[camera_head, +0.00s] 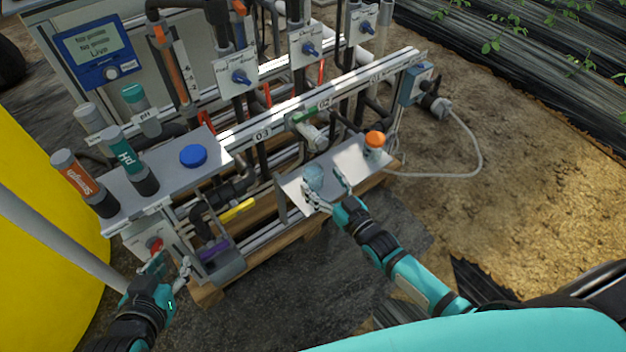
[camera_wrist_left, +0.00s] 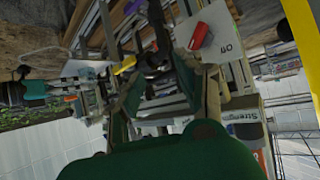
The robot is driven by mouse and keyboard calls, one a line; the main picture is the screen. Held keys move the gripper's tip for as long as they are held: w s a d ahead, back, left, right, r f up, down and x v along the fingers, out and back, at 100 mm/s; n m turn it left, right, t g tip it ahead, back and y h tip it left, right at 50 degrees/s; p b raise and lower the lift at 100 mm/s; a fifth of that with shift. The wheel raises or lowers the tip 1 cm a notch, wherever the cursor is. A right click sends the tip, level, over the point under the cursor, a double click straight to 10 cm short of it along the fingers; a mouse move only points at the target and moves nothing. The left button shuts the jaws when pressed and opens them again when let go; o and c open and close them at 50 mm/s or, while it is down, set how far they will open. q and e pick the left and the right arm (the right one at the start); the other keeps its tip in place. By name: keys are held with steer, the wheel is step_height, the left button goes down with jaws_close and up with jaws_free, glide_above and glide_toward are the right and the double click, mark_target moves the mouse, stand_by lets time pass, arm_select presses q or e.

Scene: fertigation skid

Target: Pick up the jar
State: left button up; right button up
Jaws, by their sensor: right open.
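A small clear, bluish glass jar (camera_head: 314,177) stands on the right metal shelf of the skid. My right gripper (camera_head: 323,184) is open at this shelf, with its fingers on either side of the jar; I cannot tell whether they touch it. My left gripper (camera_head: 171,268) is open and empty at the lower left, near a box with a red knob (camera_head: 154,244). In the left wrist view its fingers (camera_wrist_left: 170,90) are apart, and the red knob (camera_wrist_left: 198,36) shows beyond them.
An orange-capped bottle (camera_head: 374,146) stands right of the jar on the same shelf. The left shelf (camera_head: 160,176) holds several probe holders and a blue lid (camera_head: 193,155). Pipes and a rail (camera_head: 290,108) rise behind.

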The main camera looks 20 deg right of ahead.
mark_target(318, 174)
steer(key=b+x, duration=0.1)
steer(key=x, duration=0.3)
steer(key=shift+w+d+r+b, duration=0.1)
steer(key=shift+w+b, duration=0.25)
steer(key=shift+w, duration=0.3)
arm_select(q)
steer(key=w+d+r+t+h, duration=0.1)
steer(key=w+d+r+t, duration=0.1)
steer(key=w+r+t, duration=0.2)
step_height(318, 174, up, 3)
steer(key=shift+f+t+h, duration=0.1)
steer(key=shift+t+h, duration=0.2)
steer(key=shift+t, duration=0.1)
arm_select(e)
steer(key=c, duration=1.6)
